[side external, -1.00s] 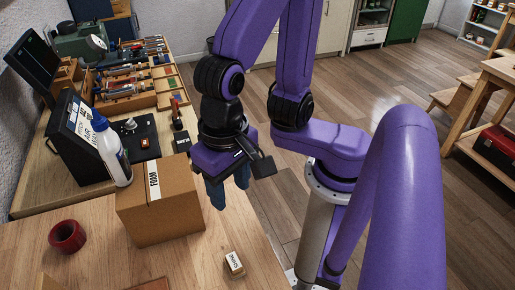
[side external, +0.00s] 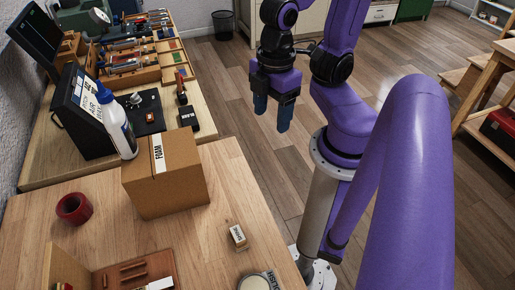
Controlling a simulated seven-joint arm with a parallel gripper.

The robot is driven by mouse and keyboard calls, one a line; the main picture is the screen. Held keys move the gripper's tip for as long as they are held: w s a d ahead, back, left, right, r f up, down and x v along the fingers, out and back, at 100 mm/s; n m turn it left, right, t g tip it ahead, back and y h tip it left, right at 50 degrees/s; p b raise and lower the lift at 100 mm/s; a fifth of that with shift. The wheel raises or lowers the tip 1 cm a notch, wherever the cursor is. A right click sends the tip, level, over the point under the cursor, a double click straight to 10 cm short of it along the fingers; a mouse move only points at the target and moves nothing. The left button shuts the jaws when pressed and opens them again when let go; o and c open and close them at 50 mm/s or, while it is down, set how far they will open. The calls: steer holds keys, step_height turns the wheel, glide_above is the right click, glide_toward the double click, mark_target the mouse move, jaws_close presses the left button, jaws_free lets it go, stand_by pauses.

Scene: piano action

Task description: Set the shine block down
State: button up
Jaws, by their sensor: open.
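The shine block (side external: 238,236) is a small pale block with a printed label. It rests on the wooden table near its right edge, to the right of the cardboard box. My gripper (side external: 271,118) has blue fingers that point down and are apart, with nothing between them. It hangs beyond the table's right edge, over the floor in the picture, well apart from the block.
A cardboard box labelled FOAM (side external: 165,176) stands at the table's back. A wooden tray (side external: 135,270) and a round tin (side external: 256,283) are at the front. Bare tabletop surrounds the block.

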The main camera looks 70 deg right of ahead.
stand_by(0.3)
steer(key=m+g+y, duration=0.7)
steer(key=m+y, duration=0.3)
steer(key=m, duration=1.4)
glide_toward(237, 232)
steer(key=x, duration=0.3)
steer(key=shift+s+f, duration=0.25)
steer(key=shift+x, duration=2.7)
steer(key=shift+w+a+r, duration=0.1)
steer(key=shift+a+r, duration=0.1)
steer(key=shift+c, duration=0.3)
jaws_close()
